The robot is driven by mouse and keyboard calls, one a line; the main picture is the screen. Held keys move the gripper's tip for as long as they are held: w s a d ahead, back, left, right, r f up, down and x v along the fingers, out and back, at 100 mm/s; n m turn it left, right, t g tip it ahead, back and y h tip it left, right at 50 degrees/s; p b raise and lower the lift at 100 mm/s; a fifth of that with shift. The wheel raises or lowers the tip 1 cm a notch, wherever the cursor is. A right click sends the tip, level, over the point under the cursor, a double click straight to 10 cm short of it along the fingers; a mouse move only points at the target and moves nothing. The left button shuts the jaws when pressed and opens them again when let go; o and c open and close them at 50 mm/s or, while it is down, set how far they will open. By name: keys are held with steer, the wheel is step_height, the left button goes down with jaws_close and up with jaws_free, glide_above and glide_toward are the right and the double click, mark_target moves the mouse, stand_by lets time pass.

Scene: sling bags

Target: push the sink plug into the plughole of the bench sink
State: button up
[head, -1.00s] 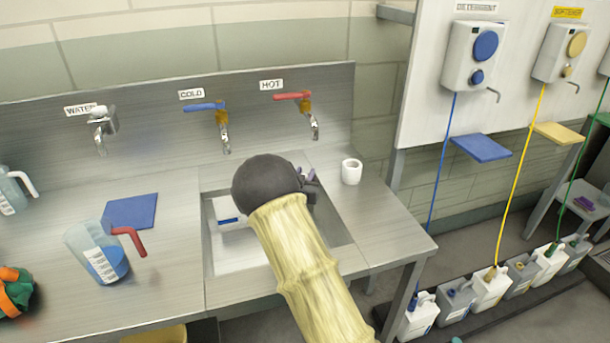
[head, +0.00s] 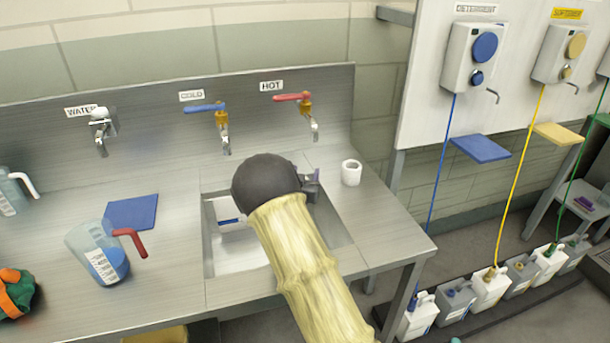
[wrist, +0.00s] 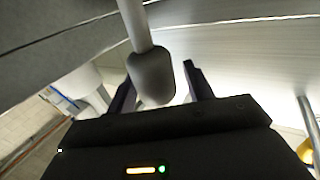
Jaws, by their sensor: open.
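The bench sink basin (head: 208,245) is set in the steel bench, with its middle and right side largely behind my arm. My gripper (head: 313,184) is over the basin's back right part, mostly hidden by my dark wrist in the head view. In the wrist view my gripper (wrist: 160,92) has its two dark fingers apart. A dark grey rounded knob (wrist: 152,75) on a light grey stem shows between them; I cannot tell whether it is part of the sink plug or whether a finger touches it. The plughole cannot be seen.
A white cup-like cylinder (head: 351,172) stands right of the basin. The hot tap (head: 307,110) and cold tap (head: 222,125) are behind it. A white-and-blue item (head: 228,213) shows in the basin.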

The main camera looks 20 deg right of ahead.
steer(key=r+p, duration=0.2)
steer(key=p, duration=0.1)
steer(key=r+p, duration=0.3)
steer(key=s+r+p, duration=0.1)
steer(key=r+p, duration=0.2)
steer(key=shift+a+r+p, duration=0.2)
steer(key=shift+a+p, duration=0.1)
steer(key=shift+p, duration=0.1)
steer(key=d+r+p+v, duration=0.1)
steer(key=p+v, duration=0.5)
steer(key=p, duration=0.1)
steer(key=shift+t+y, duration=0.3)
steer(key=shift+y, duration=0.2)
steer(key=d+r+p, duration=0.1)
steer(key=r, duration=0.1)
steer(key=w+d+r+p, duration=0.1)
steer(key=d+r+p, duration=0.1)
steer(key=r, duration=0.1)
steer(key=d+r+p, duration=0.1)
steer(key=r+p, duration=0.1)
steer(key=shift+w+d+r, duration=0.15)
steer(key=shift+w+r, duration=0.1)
steer(key=shift+r, duration=0.1)
steer(key=w+d+r+p, duration=0.3)
steer(key=w+d+r, duration=0.1)
steer(key=d+r, duration=0.6)
steer(key=shift+w+d+r+h, duration=0.15)
steer(key=shift+w+r+h, duration=0.25)
steer(key=shift+r, duration=0.4)
